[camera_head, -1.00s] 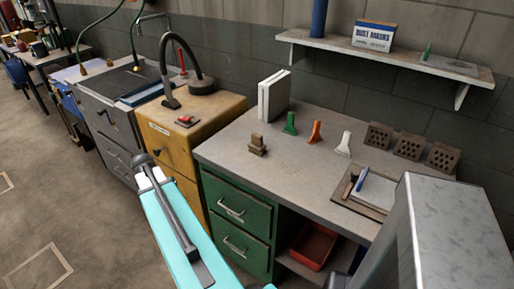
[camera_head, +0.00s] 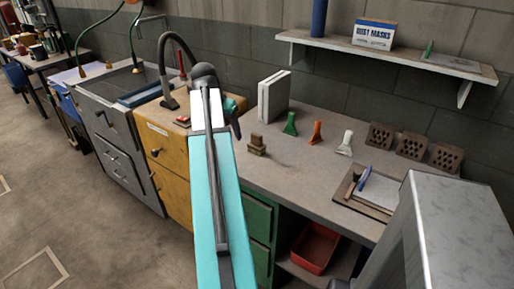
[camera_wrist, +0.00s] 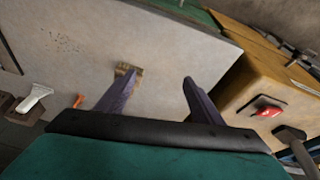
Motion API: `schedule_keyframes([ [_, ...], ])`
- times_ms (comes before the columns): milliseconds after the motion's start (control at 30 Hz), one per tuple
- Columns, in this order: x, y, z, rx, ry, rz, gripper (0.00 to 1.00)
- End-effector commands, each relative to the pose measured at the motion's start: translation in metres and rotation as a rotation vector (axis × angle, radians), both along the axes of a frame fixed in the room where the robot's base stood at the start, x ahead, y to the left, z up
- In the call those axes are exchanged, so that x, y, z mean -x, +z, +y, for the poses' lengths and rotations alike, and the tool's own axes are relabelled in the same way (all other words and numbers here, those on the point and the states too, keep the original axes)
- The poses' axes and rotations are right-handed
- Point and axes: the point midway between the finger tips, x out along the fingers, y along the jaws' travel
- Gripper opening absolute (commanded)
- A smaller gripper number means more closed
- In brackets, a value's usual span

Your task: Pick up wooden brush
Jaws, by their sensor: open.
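The wooden brush (camera_head: 257,145) stands on the grey worktop near its left end, in front of the white binders. In the wrist view the wooden brush (camera_wrist: 125,69) is at the upper middle, partly hidden behind the left finger's tip. My gripper (camera_wrist: 157,79) is open, with nothing between its fingers, above the worktop. Its two fingers point toward the worktop, with the brush near the left fingertip; I cannot tell the exact height gap. In the head view my arm hides most of the gripper, just left of the brush.
White binders (camera_head: 273,96) stand behind the brush. Green (camera_head: 290,124), orange (camera_head: 315,132) and white (camera_head: 345,143) brushes stand to its right, then hollow bricks (camera_head: 411,145) and a clipboard (camera_head: 366,190). A yellow cabinet (camera_head: 168,160) with a red object (camera_wrist: 266,110) adjoins the worktop.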

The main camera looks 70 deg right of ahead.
Motion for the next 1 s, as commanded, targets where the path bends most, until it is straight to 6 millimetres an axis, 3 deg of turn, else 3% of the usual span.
schedule_keyframes([
  [200,0.051,0.052,-0.025,0.061,-0.132,-0.03,0.61],
  [400,0.071,0.072,-0.031,0.084,-0.184,-0.041,0.61],
  [800,0.073,0.073,-0.032,0.085,-0.187,-0.042,0.61],
  [1000,0.074,0.063,-0.035,0.084,-0.187,-0.041,0.61],
])
